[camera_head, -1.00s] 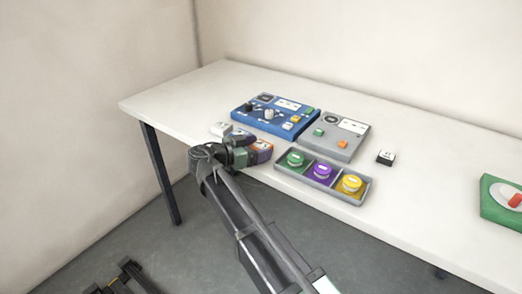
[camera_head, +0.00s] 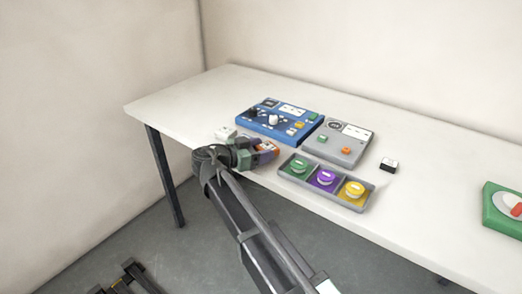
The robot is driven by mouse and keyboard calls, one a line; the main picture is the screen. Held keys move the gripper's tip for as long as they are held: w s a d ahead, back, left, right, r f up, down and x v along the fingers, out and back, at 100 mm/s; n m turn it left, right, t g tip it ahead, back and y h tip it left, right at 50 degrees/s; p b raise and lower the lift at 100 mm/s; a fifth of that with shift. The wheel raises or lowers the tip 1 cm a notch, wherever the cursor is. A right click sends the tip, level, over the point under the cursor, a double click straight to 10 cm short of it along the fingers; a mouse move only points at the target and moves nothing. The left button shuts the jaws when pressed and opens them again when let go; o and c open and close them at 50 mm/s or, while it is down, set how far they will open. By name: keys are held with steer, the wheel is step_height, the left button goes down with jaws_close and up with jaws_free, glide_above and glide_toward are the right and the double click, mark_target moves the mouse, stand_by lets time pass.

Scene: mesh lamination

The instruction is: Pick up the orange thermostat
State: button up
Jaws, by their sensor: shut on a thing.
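The orange thermostat (camera_head: 270,149) shows only as a small orange patch at the end of my gripper, near the table's front edge and left of the three-compartment tray. My gripper (camera_head: 265,152) is shut on it. The jaws hide most of it, and I cannot tell whether it touches the table.
A grey tray (camera_head: 281,171) with green, purple and yellow round pieces lies just right of my gripper. Behind are a blue panel (camera_head: 262,127) and a grey panel (camera_head: 328,146). A white block (camera_head: 225,133) is left. A dark-and-white block (camera_head: 389,165) and a green box (camera_head: 497,221) are right.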

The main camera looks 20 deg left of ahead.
mark_target(260, 149)
step_height(260, 149, up, 19)
steer(key=p, duration=1.8)
steer(key=shift+f, duration=0.15)
